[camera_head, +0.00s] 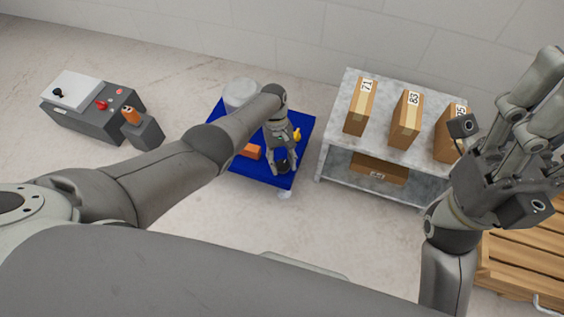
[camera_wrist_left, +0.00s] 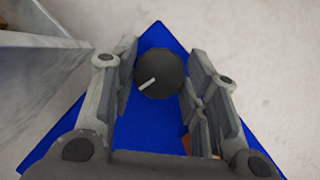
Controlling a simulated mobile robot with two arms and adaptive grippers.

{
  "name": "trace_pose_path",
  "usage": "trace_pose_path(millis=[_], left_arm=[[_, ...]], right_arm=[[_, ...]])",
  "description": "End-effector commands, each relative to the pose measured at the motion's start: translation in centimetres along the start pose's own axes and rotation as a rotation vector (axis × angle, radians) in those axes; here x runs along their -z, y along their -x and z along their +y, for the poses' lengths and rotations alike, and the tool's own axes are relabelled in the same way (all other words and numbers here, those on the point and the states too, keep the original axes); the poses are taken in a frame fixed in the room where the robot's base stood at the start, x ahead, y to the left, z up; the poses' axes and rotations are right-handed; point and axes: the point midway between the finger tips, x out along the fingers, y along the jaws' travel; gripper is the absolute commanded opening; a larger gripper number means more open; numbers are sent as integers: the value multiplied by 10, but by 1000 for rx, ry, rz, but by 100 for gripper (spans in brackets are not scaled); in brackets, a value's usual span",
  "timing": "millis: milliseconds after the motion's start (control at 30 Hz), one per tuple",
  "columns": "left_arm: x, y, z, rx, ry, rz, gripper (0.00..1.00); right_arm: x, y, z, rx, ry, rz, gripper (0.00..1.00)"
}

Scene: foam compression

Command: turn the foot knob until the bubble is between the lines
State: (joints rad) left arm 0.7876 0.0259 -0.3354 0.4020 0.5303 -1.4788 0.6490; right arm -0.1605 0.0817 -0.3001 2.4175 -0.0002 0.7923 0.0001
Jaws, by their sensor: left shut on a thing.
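The foot knob (camera_wrist_left: 168,82) is a dark round disc with a white pointer line, on the blue platform (camera_wrist_left: 137,132). In the left wrist view the pointer slants down and left. My left gripper (camera_wrist_left: 158,70) is shut on the knob, one finger on each side. In the head view my left gripper (camera_head: 282,170) reaches down at the front right part of the blue platform (camera_head: 272,177), and the dark knob shows between its fingers. I cannot make out the bubble or its lines in either view. My right gripper (camera_head: 520,105) is raised at the far right, away from the platform.
A grey cylinder (camera_head: 240,93), an orange block (camera_head: 251,151) and a small yellow thing (camera_head: 297,134) are on the platform. A shelf (camera_head: 337,125) with numbered boxes stands to its right. A control box (camera_head: 85,118) is at left. A wooden pallet (camera_head: 510,260) lies at lower right.

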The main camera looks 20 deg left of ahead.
Motion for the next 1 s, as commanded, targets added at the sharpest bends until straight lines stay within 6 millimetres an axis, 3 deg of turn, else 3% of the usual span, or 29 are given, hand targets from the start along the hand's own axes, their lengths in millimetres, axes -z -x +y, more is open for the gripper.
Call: trace_pose_path(millis=[500, 533, 700, 1000], left_arm=[[1, 0, 0, 8, -19, 4, 18], [1, 0, 0, 8, -19, 4, 43], [1, 0, 0, 8, -18, 3, 63], [1, 1, 0, 7, -18, 2, 63]], right_arm=[[0, -1, 0, 2, 0, 5, 48], [0, -1, 0, 2, 0, 5, 48], [0, -1, 0, 2, 0, 5, 48], [1, -1, 0, 1, 1, 4, 48]])
